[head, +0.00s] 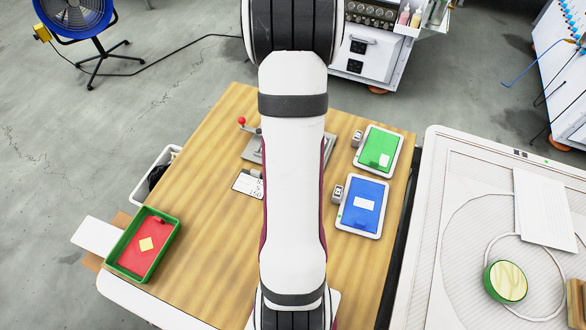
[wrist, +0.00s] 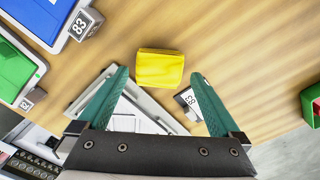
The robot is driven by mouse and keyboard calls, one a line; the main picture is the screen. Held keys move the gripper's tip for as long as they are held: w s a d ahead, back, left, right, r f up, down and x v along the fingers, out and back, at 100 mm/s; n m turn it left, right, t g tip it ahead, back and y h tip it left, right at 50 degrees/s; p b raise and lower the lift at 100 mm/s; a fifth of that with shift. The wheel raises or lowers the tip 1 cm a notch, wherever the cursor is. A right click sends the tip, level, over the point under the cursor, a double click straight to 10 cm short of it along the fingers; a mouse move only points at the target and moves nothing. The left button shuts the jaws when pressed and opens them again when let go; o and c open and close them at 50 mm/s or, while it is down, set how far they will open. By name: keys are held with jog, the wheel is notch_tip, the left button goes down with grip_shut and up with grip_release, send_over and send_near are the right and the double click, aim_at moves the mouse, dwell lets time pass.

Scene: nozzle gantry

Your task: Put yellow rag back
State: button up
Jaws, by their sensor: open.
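The yellow rag (wrist: 160,68) is a small folded block lying on the wooden table in the wrist view. In the head view I cannot see it; my arm covers the middle of the table. My gripper (wrist: 160,76) is open, with its two teal fingers spread to the left and right of the rag in the picture. The fingers appear apart from it, and nothing is held. How high they are above the table I cannot tell. A green-rimmed tray with a red floor and a yellow diamond mark (head: 129,260) stands at the table's left front; its green edge shows in the wrist view (wrist: 311,103).
White-rimmed blue (head: 347,216) and green (head: 370,163) trays with number tags stand on the table's right side. A grey plate fixture with a red-knobbed lever (head: 242,121) and a white number card (head: 246,184) lie near the middle. The table between card and red-floored tray is clear.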

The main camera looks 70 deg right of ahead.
notch_tip(320, 180, up, 9)
jog(key=w+a+r+n, duration=0.1)
jog(key=w+a+r, duration=0.1)
jog(key=w+a, duration=0.25)
jog(key=w+a+r, duration=0.3)
jog(key=a, duration=0.3)
jog(key=s+a+r+n+y, duration=0.1)
jog(key=s+a+r, duration=0.1)
jog(key=a, duration=0.8)
jog(key=s+a+r+n, duration=0.1)
jog(key=s+a+r, duration=0.1)
jog(key=a, duration=0.8)
jog(key=shift+s+a+y, duration=0.2)
jog(key=shift+s+y, duration=0.2)
jog(key=shift+s, duration=0.4)
